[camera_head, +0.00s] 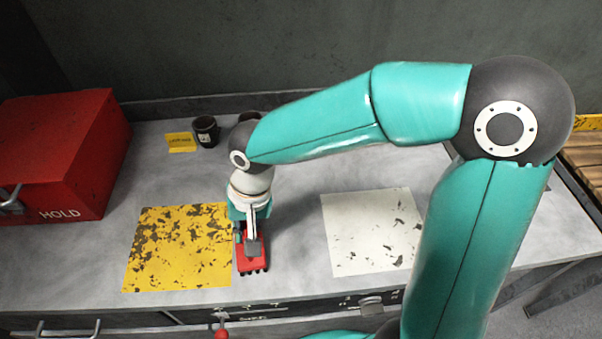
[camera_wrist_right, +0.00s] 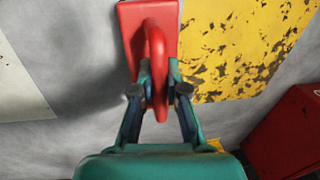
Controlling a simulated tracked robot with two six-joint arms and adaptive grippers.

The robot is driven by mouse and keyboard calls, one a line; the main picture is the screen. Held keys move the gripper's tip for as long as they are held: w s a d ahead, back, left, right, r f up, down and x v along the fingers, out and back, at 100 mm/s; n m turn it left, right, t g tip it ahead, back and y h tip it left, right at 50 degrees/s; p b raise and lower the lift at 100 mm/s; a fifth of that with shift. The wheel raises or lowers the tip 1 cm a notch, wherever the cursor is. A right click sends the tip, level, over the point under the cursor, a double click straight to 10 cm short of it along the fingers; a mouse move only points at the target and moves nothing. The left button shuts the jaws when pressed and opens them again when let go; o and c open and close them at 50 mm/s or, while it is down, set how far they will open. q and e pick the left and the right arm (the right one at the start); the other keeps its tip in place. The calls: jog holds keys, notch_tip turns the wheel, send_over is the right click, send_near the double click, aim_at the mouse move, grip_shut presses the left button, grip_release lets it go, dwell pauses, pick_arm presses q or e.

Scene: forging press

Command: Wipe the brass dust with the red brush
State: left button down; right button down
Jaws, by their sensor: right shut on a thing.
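My right gripper (camera_head: 252,243) is shut on the handle of a red brush (camera_head: 250,264), at the right edge of the yellow sheet. In the right wrist view the brush's red block (camera_wrist_right: 130,30) and looped handle show between the fingers (camera_wrist_right: 159,92). I cannot tell whether its bristles touch the bench. The yellow sheet (camera_head: 180,245) has many dark, ragged patches. A white sheet (camera_head: 368,230) to the right has scattered dark flakes. No label shows which of these marks is brass dust. My left gripper is not in view.
A red box marked HOLD (camera_head: 60,150) stands at the left. A dark cup (camera_head: 206,131) and a small yellow card (camera_head: 180,142) stand at the back. A red knob (camera_head: 221,334) shows at the front.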

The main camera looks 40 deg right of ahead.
jog(key=r+p, duration=0.2)
jog(key=r, duration=0.2)
jog(key=shift+s, duration=0.2)
jog(key=shift+w+d+r+p, duration=0.1)
jog(key=shift+w+r+p, duration=0.1)
jog(key=shift+r+p, duration=0.75)
jog(key=shift+s+r+p, duration=0.1)
jog(key=shift+r+p, duration=0.6)
jog(key=shift+r, duration=0.45)
